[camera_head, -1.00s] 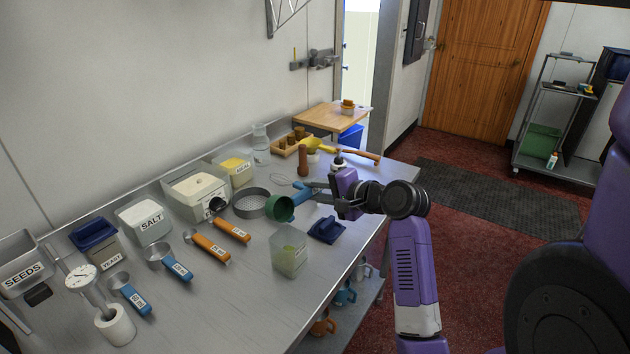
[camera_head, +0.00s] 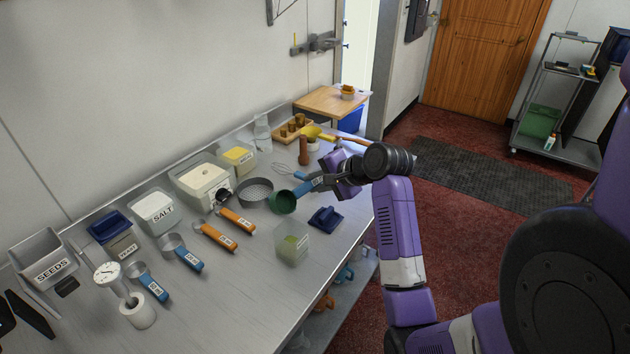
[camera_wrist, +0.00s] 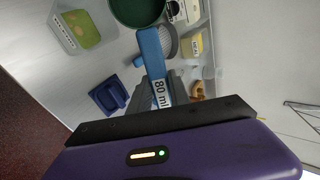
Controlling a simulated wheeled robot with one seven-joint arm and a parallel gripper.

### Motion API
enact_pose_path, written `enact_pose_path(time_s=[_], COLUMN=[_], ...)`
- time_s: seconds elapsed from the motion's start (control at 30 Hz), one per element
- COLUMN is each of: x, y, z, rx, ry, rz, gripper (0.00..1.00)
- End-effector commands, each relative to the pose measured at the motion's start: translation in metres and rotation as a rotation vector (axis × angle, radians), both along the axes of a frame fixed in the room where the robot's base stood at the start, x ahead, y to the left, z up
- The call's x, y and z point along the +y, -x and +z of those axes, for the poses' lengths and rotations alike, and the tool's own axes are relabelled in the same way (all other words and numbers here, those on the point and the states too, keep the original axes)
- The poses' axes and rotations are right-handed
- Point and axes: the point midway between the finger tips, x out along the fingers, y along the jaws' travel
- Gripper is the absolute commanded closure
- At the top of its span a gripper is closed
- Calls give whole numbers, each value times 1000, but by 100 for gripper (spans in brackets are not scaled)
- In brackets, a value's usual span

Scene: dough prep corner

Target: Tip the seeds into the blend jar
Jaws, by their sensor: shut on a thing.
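My gripper (camera_head: 319,181) is shut on the blue handle (camera_head: 303,188) of a green measuring cup (camera_head: 283,202). In the wrist view the handle (camera_wrist: 152,55) carries an "80 ml" label and runs between the fingers. The cup (camera_wrist: 137,8) is cut off by the top edge there, and its contents cannot be seen. The clear square jar (camera_head: 292,245), with something yellow-green inside, stands open on the counter in front of the cup, apart from it. It also shows in the wrist view (camera_wrist: 88,40). The bin labelled SEEDS (camera_head: 45,262) stands at the far left.
A dark blue lid (camera_head: 326,219) lies right of the jar. A round sieve (camera_head: 255,192) is just behind the cup. Orange-handled (camera_head: 215,237) and blue-handled (camera_head: 183,252) scoops lie left. SALT (camera_head: 154,212) and flour-like tubs line the wall.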

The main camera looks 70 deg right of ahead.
Motion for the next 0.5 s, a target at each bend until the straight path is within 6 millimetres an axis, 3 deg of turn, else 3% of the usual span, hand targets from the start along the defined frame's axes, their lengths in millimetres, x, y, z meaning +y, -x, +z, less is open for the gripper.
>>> enact_pose_path(time_s=[0.27,0.5], x=[0,-1], y=[-2,-3], z=[3,15], rx=[31,238], ry=[-10,-93], rz=[3,3], gripper=[100,100])
